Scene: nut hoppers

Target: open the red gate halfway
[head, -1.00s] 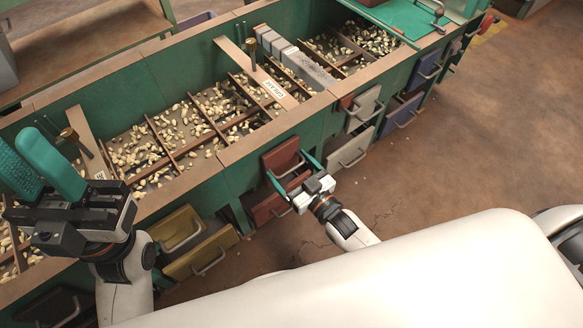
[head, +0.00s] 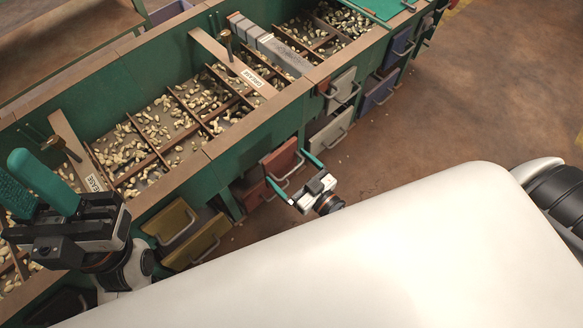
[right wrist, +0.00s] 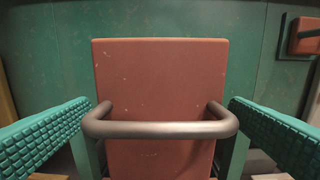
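The red gate (head: 281,159) is a flat red-brown panel on the green hopper front, with a grey bar handle. In the right wrist view the gate (right wrist: 160,75) stands upright, straight ahead, with its handle (right wrist: 160,129) nearer the camera. My right gripper (head: 289,169) is open, with one teal finger on each side of the handle. My left gripper (head: 35,183) is raised at the left, empty and open, away from the gate.
A lower red panel (head: 252,194) sits below the gate. Yellow gates (head: 172,222) are to the left; white (head: 342,90) and blue gates (head: 380,92) are to the right. The hopper (head: 225,143) holds many nuts between dividers. Open floor (head: 455,110) lies to the right.

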